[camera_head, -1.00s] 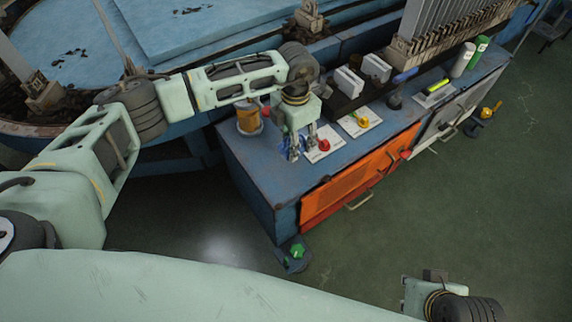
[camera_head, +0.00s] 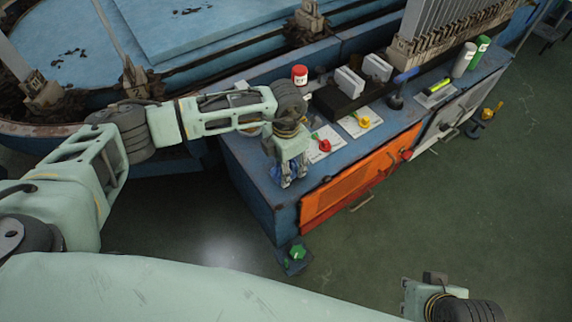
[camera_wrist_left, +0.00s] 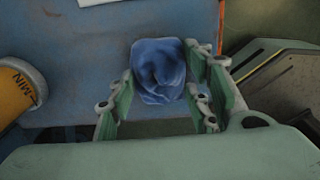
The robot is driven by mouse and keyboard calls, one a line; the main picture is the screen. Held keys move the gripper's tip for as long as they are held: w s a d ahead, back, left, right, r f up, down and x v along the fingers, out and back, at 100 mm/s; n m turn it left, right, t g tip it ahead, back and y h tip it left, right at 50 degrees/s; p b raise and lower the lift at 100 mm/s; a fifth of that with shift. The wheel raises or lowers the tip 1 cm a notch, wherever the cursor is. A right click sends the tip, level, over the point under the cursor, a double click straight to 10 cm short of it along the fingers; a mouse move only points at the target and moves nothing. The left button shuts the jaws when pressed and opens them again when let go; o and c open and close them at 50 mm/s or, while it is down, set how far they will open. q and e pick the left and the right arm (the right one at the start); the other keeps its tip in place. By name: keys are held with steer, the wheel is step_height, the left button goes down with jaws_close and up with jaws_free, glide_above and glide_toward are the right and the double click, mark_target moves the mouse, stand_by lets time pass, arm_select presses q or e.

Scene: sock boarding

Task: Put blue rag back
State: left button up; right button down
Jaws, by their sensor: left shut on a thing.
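The blue rag (camera_wrist_left: 158,68) is a crumpled bundle between the fingers of my left gripper in the left wrist view. My left gripper (camera_head: 287,182) is shut on it, pointing down over the near left end of the blue cabinet top (camera_head: 245,160). In the head view the rag is mostly hidden by the fingers. I cannot tell whether it touches the cabinet top. My right gripper (camera_head: 410,297) shows in part at the bottom right, away from the cabinet; its fingers are not clear.
White cards with a red knob (camera_head: 325,145) and a yellow knob (camera_head: 363,122) lie right of the left gripper. A red can (camera_head: 300,75) stands behind. A yellow container (camera_wrist_left: 18,92) stands beside the gripper in the wrist view. An orange drawer (camera_head: 350,187) fronts the cabinet.

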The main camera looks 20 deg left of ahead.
arm_select(q)
steer(key=o, duration=1)
steer(key=shift+f, duration=0.1)
arm_select(e)
steer(key=shift+w, duration=0.1)
arm_select(q)
steer(key=shift+r, duration=0.45)
step_height(320, 180, up, 5)
steer(key=shift+p, duration=0.85)
step_height(320, 180, up, 6)
steer(key=shift+d+r+p, duration=0.1)
steer(key=shift+r+p, duration=0.1)
steer(key=shift+p, duration=0.25)
arm_select(e)
steer(key=x, duration=0.2)
steer(key=shift+w+a+f, duration=0.1)
steer(key=shift+w+f, duration=0.1)
steer(key=shift+f, duration=0.05)
